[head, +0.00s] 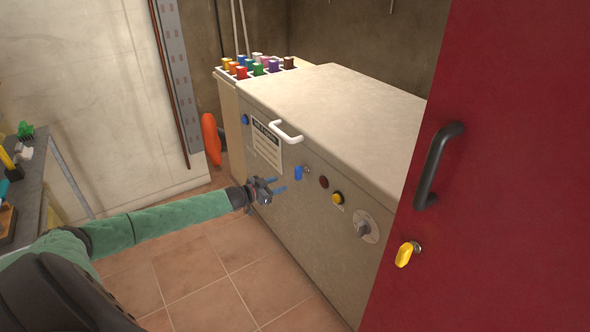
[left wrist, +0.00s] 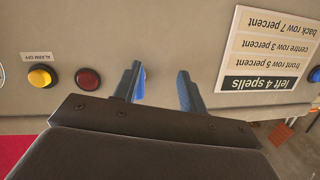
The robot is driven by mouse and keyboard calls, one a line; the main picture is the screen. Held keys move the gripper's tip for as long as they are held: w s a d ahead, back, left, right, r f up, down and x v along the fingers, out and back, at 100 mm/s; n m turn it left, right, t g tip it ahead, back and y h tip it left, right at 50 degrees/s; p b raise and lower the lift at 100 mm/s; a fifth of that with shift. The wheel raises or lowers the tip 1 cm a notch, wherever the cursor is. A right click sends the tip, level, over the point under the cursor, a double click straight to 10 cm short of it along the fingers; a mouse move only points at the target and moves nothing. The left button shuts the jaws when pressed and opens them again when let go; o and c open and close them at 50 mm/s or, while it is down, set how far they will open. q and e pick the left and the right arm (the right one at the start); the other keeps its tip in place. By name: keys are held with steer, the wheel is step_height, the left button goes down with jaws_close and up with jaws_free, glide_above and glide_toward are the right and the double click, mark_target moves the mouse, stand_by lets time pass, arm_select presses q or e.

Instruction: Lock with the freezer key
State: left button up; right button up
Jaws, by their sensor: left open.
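A beige chest freezer (head: 330,236) stands in the middle of the head view, with a white handle (head: 286,131) at its lid edge. A blue key (head: 298,172) sits upright in its front face. My left gripper (head: 279,185) is open and empty in front of this face, just left of and slightly below the key. In the left wrist view, the open jaws (left wrist: 160,74) point at the front face. The blue key (left wrist: 141,84) shows there right beside the left-hand finger and is partly hidden by it. My right gripper is not in view.
A dark red button (head: 323,182), a yellow button (head: 337,198) and a grey knob (head: 363,228) lie right of the key. A red door (head: 500,180) with a yellow key (head: 404,254) blocks the right. Coloured blocks (head: 258,69) stand behind. The tiled floor is clear.

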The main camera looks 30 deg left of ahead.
mark_target(295, 173)
arm_select(q)
steer(key=d+r+h, duration=0.1)
steer(key=r+t+h, duration=0.1)
steer(key=d+r, duration=0.1)
steer(key=r, duration=0.1)
steer(key=shift+w+d+n+t+h, duration=0.15)
steer(key=shift+d+n+t+h, duration=0.15)
steer(key=shift+d+h, duration=0.1)
steer(key=shift+p+x, duration=0.3)
steer(key=shift+x, duration=3.15)
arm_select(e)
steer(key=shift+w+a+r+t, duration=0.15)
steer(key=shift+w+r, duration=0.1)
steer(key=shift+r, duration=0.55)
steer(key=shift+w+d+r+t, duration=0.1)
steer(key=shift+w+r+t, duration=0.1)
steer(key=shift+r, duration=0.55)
arm_select(q)
jaws_close()
